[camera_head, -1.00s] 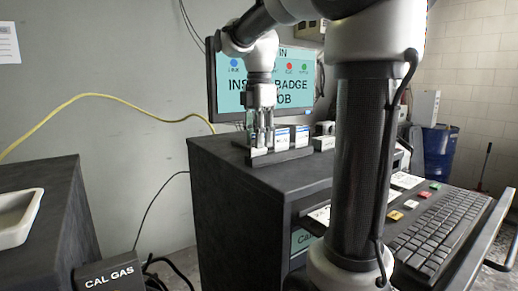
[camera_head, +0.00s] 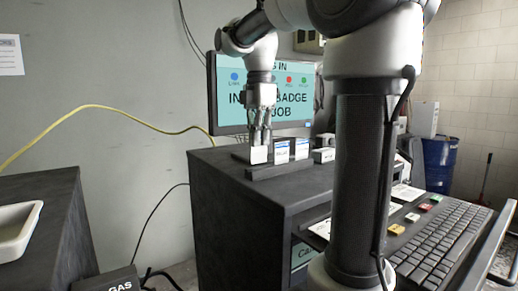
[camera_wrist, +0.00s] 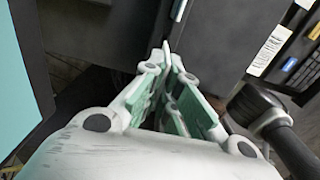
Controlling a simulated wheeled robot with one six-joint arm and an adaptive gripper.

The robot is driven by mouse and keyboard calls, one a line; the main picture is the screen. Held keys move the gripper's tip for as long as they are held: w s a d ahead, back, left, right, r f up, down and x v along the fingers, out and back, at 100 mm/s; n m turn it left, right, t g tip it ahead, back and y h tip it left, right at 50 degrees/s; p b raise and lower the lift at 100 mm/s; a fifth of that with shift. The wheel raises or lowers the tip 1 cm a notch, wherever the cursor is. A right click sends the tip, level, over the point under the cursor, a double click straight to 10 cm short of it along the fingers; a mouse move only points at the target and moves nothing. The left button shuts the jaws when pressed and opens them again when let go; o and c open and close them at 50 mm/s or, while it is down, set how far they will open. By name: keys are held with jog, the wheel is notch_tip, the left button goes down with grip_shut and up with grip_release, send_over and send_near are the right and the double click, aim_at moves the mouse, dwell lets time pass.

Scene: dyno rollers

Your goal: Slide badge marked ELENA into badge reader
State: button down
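My gripper (camera_head: 259,141) is above the left end of a dark badge rack (camera_head: 280,170) on the black cabinet. Its fingers look closed on a white badge (camera_head: 258,155), whose lower part shows below the fingertips. The fingers hide any name on it. In the wrist view the fingers converge on a thin pale edge (camera_wrist: 166,46), likely this badge seen edge-on. Two white badges with blue tops, one nearer (camera_head: 281,152) and one further right (camera_head: 301,149), stand upright in the rack. Their names are too small to read. I cannot identify the badge reader for sure.
A small grey box (camera_head: 323,155) sits right of the rack. The monitor (camera_head: 222,95) stands behind my gripper, its text partly covered. The cabinet's left top (camera_head: 215,165) is clear.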

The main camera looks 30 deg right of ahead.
notch_tip(320, 180, up, 12)
jog(key=shift+r, duration=0.25)
dwell(0.6)
jog(key=shift+s, duration=0.1)
dwell(0.4)
